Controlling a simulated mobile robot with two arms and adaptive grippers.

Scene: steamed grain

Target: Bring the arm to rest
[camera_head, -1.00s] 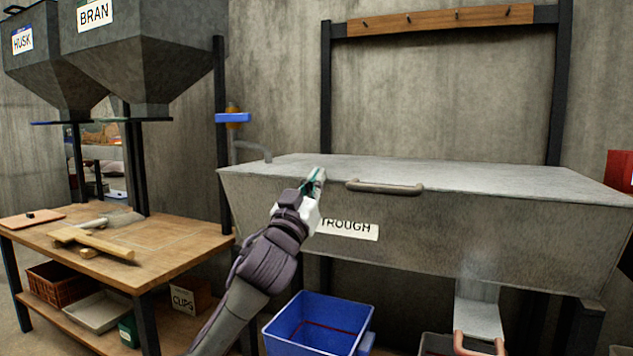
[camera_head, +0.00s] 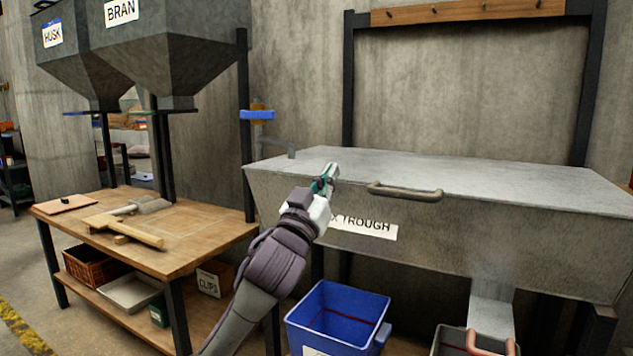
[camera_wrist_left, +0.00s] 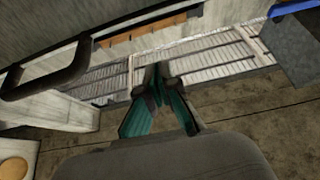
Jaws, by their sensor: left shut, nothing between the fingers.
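My left gripper (camera_head: 328,178) is raised in front of the grey metal trough (camera_head: 520,225), near the left end of its handle (camera_head: 405,191). Its fingers are shut with nothing between them. In the left wrist view the teal fingers of my left gripper (camera_wrist_left: 160,88) meet at their tips, with a dark handle bar (camera_wrist_left: 45,78) to the upper left. In the head view I cannot tell whether the gripper touches the trough. My left arm partly covers the trough's label (camera_head: 365,225). My right gripper does not show.
A blue bin (camera_head: 335,318) stands on the floor below the trough. A wooden table (camera_head: 195,237) at left bears a wooden tool (camera_head: 122,229) and a clipboard (camera_head: 65,203). Grey hoppers (camera_head: 180,55) hang above the table. A metal chute (camera_head: 492,308) comes down from the trough.

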